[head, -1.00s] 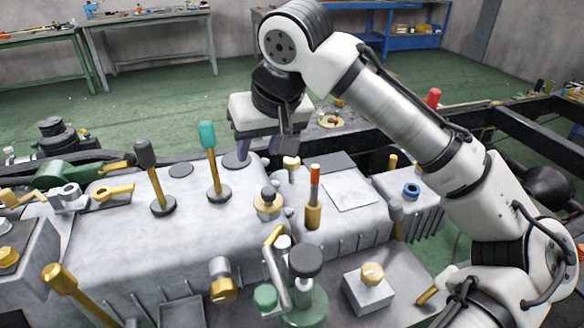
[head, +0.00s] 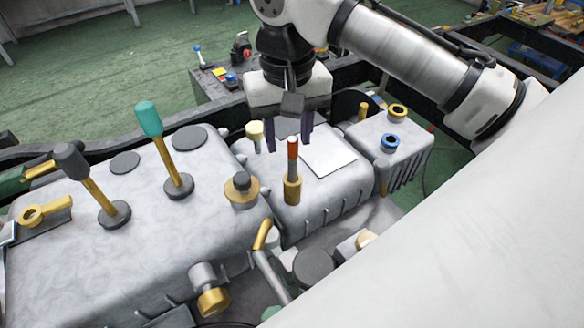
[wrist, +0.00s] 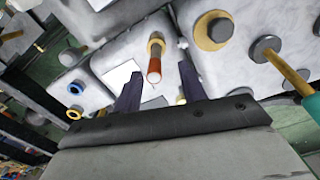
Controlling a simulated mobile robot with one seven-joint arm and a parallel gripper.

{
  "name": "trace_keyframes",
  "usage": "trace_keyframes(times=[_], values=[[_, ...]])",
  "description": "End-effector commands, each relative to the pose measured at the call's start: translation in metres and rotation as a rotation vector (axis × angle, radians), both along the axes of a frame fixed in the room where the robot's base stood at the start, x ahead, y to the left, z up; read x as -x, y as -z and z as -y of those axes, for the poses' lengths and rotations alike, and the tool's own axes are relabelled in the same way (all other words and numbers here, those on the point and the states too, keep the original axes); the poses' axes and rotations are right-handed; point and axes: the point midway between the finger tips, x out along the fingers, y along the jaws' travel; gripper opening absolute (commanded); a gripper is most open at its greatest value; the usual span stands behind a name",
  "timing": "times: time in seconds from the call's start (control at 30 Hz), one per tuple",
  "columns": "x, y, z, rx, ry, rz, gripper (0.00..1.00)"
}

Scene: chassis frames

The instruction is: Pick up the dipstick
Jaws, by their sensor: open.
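The dipstick (head: 292,152) has a red-orange handle and stands upright in a gold tube on the grey engine block. In the wrist view the dipstick (wrist: 154,65) shows beyond and roughly between the fingertips, nearer the left finger. My gripper (head: 288,146) is open and empty, pointing down. In the head view the red handle overlaps the gap between its fingers, near the right finger. The wrist view shows both dark fingers of my gripper (wrist: 160,70) apart, with nothing between them touching. Whether a finger touches the handle I cannot tell.
A cream-topped knob (head: 255,131) stands just left of the gripper. A gold-collared cap (head: 242,189), a teal-handled lever (head: 150,120) and a dark-handled lever (head: 71,160) stand further left. A blue ring (head: 390,142) lies right. A white plate (head: 329,159) lies flat behind the dipstick.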

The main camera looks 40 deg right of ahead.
Motion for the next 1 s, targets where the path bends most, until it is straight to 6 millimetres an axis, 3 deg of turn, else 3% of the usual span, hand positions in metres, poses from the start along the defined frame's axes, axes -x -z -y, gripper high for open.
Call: trace_keyframes(times=[0.23,0.5,0.8,1.0], values=[[0.002,0.019,0.002,0.001,0.002,-0.001,0.41],[0.004,0.057,0.007,0.001,0.000,-0.001,0.41],[0.004,0.062,0.007,0.001,0.000,0.002,0.41],[0.004,0.062,0.007,0.001,-0.001,0.002,0.16]])
